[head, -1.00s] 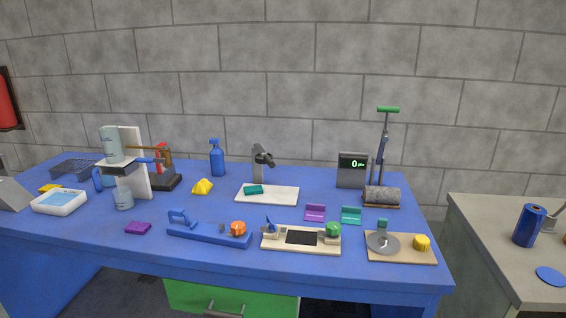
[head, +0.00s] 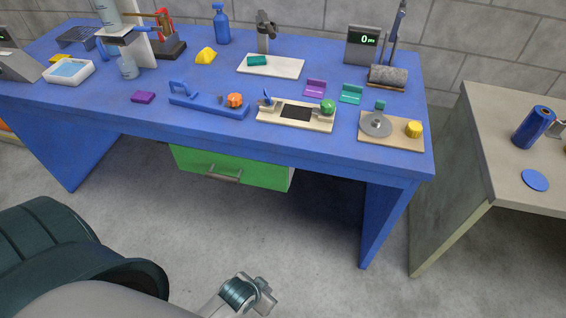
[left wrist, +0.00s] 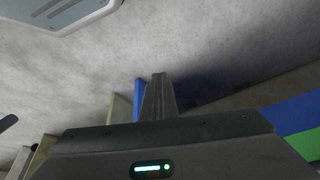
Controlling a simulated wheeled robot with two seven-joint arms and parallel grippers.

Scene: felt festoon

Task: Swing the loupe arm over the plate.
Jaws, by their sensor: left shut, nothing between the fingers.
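A dark grey post with a short arm and a rounded head (head: 265,22), which looks like the loupe arm, stands at the back edge of a white plate (head: 287,68) on the blue table. My left gripper (head: 264,291) is low in front of the table, over the floor, well away from the loupe and plate. In the left wrist view its fingers (left wrist: 158,82) are together and empty. The loupe and plate do not show there. My right gripper is not in view.
The blue table (head: 215,75) carries a blue clamp-like fixture (head: 205,102), a cream tray (head: 268,119), a board with a grey disc (head: 376,124), a display (head: 362,44) and a blue spray bottle (head: 222,26). A grey side table (head: 488,130) stands right. The floor in front is clear.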

